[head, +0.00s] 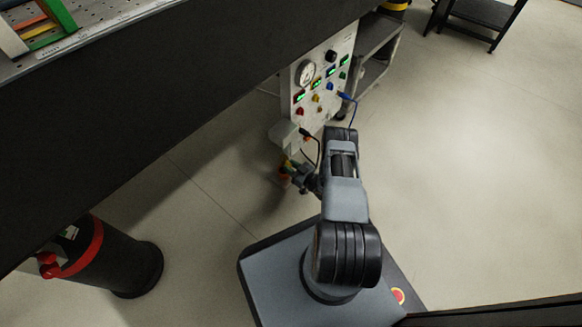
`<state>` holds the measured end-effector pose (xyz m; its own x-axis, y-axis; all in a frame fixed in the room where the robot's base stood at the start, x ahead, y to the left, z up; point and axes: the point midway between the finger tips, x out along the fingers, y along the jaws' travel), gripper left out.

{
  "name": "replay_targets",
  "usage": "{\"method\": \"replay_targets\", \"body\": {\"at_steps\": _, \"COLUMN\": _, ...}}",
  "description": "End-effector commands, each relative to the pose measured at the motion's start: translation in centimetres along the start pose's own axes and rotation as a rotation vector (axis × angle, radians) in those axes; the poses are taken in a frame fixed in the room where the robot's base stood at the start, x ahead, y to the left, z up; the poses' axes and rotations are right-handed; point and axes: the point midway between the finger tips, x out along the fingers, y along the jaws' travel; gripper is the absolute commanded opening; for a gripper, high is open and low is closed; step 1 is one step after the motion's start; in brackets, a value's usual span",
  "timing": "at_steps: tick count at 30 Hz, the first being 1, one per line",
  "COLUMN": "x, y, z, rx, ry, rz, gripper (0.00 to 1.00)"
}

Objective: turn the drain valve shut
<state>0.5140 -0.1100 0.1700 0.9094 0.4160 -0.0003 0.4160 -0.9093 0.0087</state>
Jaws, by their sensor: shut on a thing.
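The drain valve (285,172) shows small at the lower end of the white instrument panel, with a bit of orange and green-yellow colour. My gripper (294,172) is at the valve, low beside the panel, and is shut on it. The fingers and the valve's handle overlap and are small and dark, so the handle's angle cannot be told. My arm reaches down to it from the right.
The panel (318,85) carries a gauge, lit displays, knobs and a blue cable (352,105). A dark bench (150,100) fills the upper left. A black cylinder (115,262) with a red band stands lower left. A grey shelf (375,50) stands behind. Floor at right is clear.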

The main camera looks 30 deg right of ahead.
Motion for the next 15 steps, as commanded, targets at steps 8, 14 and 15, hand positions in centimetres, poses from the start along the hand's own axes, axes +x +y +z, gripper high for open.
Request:
{"method": "replay_targets", "body": {"at_steps": 8, "x": -0.01, "y": 0.07, "z": -0.01, "rx": -0.203, "ry": 0.000, "rz": 0.002, "gripper": 0.05}}
{"method": "replay_targets", "body": {"at_steps": 14, "x": -0.02, "y": 0.08, "z": -0.02, "rx": -0.209, "ry": 0.000, "rz": 0.003, "gripper": 0.05}}
{"method": "replay_targets", "body": {"at_steps": 15, "x": -0.02, "y": 0.08, "z": -0.02, "rx": -0.208, "ry": 0.000, "rz": 0.003, "gripper": 0.05}}
